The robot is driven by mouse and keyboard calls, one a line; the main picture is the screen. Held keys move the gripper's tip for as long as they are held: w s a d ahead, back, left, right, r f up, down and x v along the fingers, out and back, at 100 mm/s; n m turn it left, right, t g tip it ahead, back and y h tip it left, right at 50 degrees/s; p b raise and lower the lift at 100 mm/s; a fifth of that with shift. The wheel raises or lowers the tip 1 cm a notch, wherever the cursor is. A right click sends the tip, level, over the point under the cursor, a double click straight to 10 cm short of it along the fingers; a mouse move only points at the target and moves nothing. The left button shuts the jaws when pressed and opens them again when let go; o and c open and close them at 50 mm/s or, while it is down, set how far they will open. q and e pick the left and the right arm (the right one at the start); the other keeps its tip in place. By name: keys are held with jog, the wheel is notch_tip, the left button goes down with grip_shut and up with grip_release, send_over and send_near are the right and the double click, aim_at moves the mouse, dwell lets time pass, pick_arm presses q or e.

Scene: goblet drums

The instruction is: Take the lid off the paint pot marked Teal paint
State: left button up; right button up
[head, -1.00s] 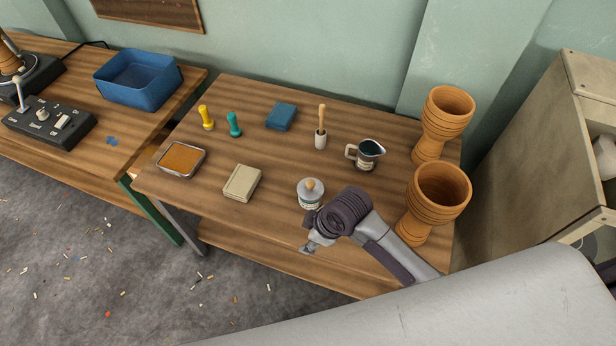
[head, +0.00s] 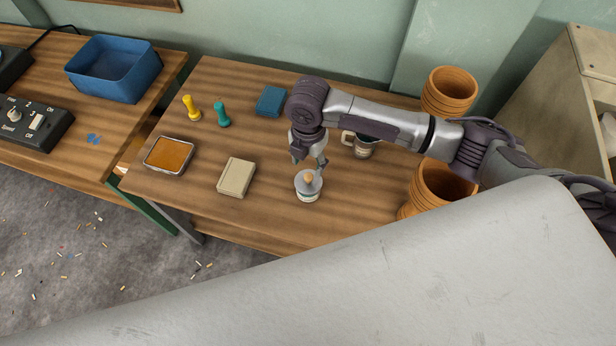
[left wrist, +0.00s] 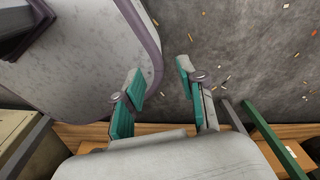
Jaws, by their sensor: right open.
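A small pot (head: 307,197) with a pale label stands near the front middle of the table; the label is too small to read. Its grey lid (head: 309,185) with a wooden knob (head: 309,176) sits on top. My right gripper (head: 311,160) is open, pointing down just behind and above the knob, apart from it as far as I can tell. My left gripper (left wrist: 160,82) shows only in the left wrist view, its teal-padded fingers spread and empty above the floor.
A beige box (head: 236,177), an orange tray (head: 168,155), yellow and teal stamps (head: 191,108) (head: 222,115) and a blue block (head: 271,101) lie left.

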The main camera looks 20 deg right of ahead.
aim_at(308, 177)
jog(key=shift+a+f+p, duration=0.1)
jog(key=shift+f+p, duration=0.35)
jog(key=shift+f, duration=3.5)
grip_shut()
